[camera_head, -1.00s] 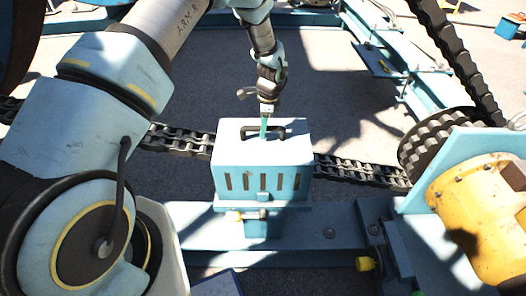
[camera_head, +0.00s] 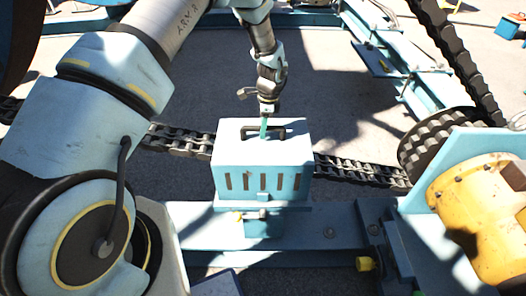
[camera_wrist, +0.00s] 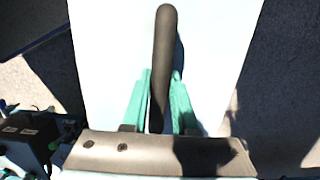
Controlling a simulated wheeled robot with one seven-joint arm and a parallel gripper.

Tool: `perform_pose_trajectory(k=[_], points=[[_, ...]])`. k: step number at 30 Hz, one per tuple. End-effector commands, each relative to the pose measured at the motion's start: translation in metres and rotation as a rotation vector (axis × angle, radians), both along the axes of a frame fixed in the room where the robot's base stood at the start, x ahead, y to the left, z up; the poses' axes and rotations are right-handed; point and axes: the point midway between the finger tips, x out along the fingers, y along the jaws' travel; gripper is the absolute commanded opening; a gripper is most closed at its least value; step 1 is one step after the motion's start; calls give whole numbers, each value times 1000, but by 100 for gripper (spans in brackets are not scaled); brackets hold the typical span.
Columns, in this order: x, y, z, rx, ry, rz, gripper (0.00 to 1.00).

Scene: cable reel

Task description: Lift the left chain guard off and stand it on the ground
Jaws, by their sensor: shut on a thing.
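The chain guard (camera_head: 262,160) is a pale blue-white box with slots in its front face and a dark handle (camera_head: 279,129) on top. It sits over the chain, at a stand on the blue frame; whether it touches the stand is hard to tell. My gripper (camera_head: 263,128) is above the guard, with its green fingers at the handle. In the wrist view, my gripper (camera_wrist: 160,100) has its two green fingers closed on either side of the dark handle bar (camera_wrist: 165,45), over the guard's pale top (camera_wrist: 105,50).
The dark chain (camera_head: 180,140) runs out on both sides of the guard, to a sprocket (camera_head: 440,140) at right. A yellow motor (camera_head: 480,215) stands at the right. A blue beam (camera_head: 320,225) lies in front. Open ground (camera_head: 325,75) shows behind the guard.

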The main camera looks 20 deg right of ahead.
Motion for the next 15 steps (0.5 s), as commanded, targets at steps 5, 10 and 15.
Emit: perform_pose_trajectory(k=[5, 10, 15], points=[[0, 0, 0, 0, -1, 0, 0], [1, -1, 2, -2, -2, 0, 0], [2, -1, 8, -4, -4, 0, 0]])
